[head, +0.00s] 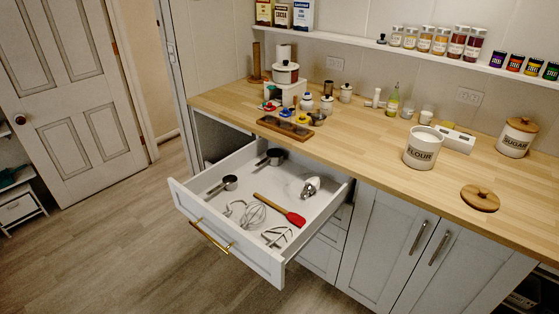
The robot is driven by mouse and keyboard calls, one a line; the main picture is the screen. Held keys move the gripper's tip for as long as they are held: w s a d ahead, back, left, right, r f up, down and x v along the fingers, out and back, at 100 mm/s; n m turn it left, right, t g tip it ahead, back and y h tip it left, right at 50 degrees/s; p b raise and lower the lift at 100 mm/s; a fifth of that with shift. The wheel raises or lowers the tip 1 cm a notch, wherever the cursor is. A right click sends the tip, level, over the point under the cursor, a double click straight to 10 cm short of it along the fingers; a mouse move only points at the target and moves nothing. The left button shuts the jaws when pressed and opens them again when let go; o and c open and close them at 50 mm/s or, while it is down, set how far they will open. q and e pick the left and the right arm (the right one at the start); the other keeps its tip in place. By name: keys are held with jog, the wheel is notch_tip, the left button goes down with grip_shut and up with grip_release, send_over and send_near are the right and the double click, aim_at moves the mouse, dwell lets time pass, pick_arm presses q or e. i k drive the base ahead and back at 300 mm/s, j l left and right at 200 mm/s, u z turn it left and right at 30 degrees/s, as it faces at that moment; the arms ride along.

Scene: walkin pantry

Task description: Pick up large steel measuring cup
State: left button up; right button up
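In the head view a white drawer (189,213) stands pulled out below the wooden counter. Two dark grey metal measuring cups with handles lie in its left half. One measuring cup (230,182) is nearer the drawer's left side. The other measuring cup (275,156) lies farther back and looks slightly larger, but distance makes this hard to judge. The two cups are apart from each other. Neither of my grippers shows in the head view.
The drawer also holds a whisk (253,214), a red spatula (294,218), a metal scoop (311,187) and beaters (277,236). An open flour canister (421,149) and its wooden lid (479,198) are on the counter (370,165). The floor (120,240) left of the drawer is clear.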

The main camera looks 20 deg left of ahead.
aim_at(269, 162)
jog(key=i+j+z, duration=0.1)
jog(key=j+z, duration=0.15)
jog(key=z, duration=0.2)
jog(key=j+z, duration=0.3)
jog(key=z, duration=0.15)
jog(key=j+z, duration=0.3)
jog(key=z, duration=0.15)
